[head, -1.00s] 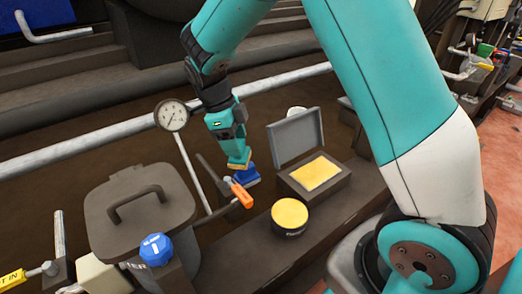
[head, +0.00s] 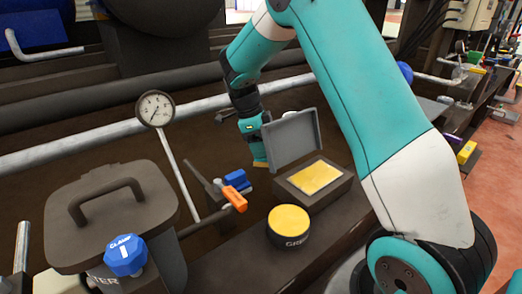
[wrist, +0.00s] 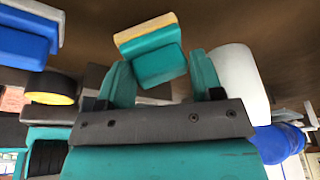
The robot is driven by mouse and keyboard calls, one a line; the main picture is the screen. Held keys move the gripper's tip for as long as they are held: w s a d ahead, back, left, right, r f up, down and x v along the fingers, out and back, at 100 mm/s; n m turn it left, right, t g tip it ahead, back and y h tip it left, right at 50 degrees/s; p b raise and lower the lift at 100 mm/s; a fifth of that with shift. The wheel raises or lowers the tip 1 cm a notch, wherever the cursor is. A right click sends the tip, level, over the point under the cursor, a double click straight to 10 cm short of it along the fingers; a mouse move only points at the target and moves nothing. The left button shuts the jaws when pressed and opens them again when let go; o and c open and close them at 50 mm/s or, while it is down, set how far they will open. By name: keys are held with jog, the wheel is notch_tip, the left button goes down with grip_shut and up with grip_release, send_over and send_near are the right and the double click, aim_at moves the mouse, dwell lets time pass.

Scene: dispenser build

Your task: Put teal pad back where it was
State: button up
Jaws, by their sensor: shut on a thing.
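The teal pad (wrist: 152,60) is a teal block with a yellow layer on one face. My gripper (wrist: 160,78) is shut on it in the wrist view, with one finger on each side.
A box (head: 318,182) with a yellow surface stands right, its grey lid (head: 292,140) raised. A round yellow-topped tin (head: 289,228) is in front. An orange-handled lever (head: 235,198), a gauge (head: 156,109) and a lidded container (head: 105,200) with a blue knob (head: 125,255) stand left.

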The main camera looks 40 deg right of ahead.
jog(key=shift+d+f, duration=0.15)
jog(key=shift+d, duration=0.1)
jog(key=o, duration=1)
jog(key=p+v, duration=0.7)
jog(key=v, duration=0.5)
jog(key=s+a+r+n+t+y, duration=0.2)
jog(key=s+a+r+n, duration=0.4)
jog(key=s+a+n, duration=0.7)
jog(key=s+a+n+y, duration=0.1)
jog(key=s+a+n, duration=0.1)
jog(key=s+n, duration=0.3)
jog(key=s+a+r+n+y, duration=0.1)
jog(key=s+a+n+y, duration=0.1)
jog(key=s+n, duration=0.4)
jog(key=s+a+n+y, duration=0.1)
jog(key=s+a+n, duration=0.3)
jog(key=n, duration=0.5)
jog(key=shift+s+a+r+n+y, duration=0.1)
jog(key=shift+s+n+y, duration=0.1)
jog(key=shift+s, duration=0.35)
jog(key=shift+s+a+r+n+y, duration=0.1)
jog(key=shift+s+r+n, duration=0.1)
jog(key=shift+s, duration=0.35)
